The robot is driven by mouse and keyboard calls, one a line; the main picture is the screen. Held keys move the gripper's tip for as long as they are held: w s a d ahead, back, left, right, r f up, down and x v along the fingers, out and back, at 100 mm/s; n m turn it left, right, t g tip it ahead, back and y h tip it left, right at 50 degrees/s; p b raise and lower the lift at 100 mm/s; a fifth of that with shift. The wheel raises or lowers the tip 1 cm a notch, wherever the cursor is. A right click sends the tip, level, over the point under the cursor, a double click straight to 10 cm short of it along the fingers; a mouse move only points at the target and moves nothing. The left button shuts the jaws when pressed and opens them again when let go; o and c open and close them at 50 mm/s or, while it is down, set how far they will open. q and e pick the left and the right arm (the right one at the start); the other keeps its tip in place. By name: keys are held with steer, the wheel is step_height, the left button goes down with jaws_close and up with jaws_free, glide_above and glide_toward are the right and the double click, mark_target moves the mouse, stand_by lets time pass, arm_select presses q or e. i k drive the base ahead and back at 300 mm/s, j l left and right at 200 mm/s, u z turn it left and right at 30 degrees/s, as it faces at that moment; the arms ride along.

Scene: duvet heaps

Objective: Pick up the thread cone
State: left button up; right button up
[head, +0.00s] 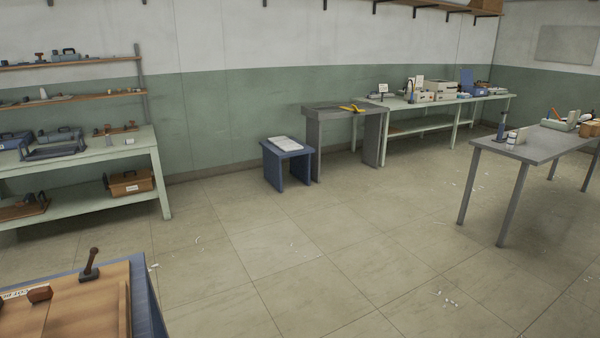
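I cannot pick out a thread cone for certain. A small pale pointed thing (43,94) stands on the lower wall shelf at the left, too small to tell what it is. A dark blue upright thing (501,127), narrow at the top, stands at the near left end of the grey table (530,146). A small white jar-like thing (511,140) stands beside it. Neither of my grippers is in view.
A blue-sided stand with a brown wooden top (85,305) is close at the lower left. A pale green bench (150,143) stands behind it. A blue stool (287,160), grey stand (345,112) and long bench (450,101) line the wall. The middle floor is open, with scattered white scraps.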

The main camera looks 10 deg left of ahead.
mark_target(109, 141)
steer(key=i+l+z, duration=0.25)
steer(key=i, duration=0.2)
steer(key=i+z, duration=0.25)
steer(key=i, duration=0.2)
steer(key=i+u, duration=0.7)
steer(key=i+l+u, duration=0.15)
steer(key=i+u, duration=0.15)
steer(key=i+j+u, duration=0.15)
steer(key=i+u, duration=0.2)
steer(key=i, duration=0.6)
steer(key=i+u, duration=0.3)
steer(key=i, duration=0.6)
steer(key=i+j+u, duration=0.1)
steer(key=i, duration=0.75)
steer(key=i+j, duration=0.1)
steer(key=i, duration=0.7)
steer(key=i+j+u, duration=0.15)
steer(key=j, duration=0.3)
steer(key=i+j+u, duration=0.1)
steer(key=i+j, duration=0.2)
steer(key=j, duration=0.15)
steer(key=i+j+u, duration=0.15)
steer(key=j, duration=0.3)
steer(key=i, duration=0.1)
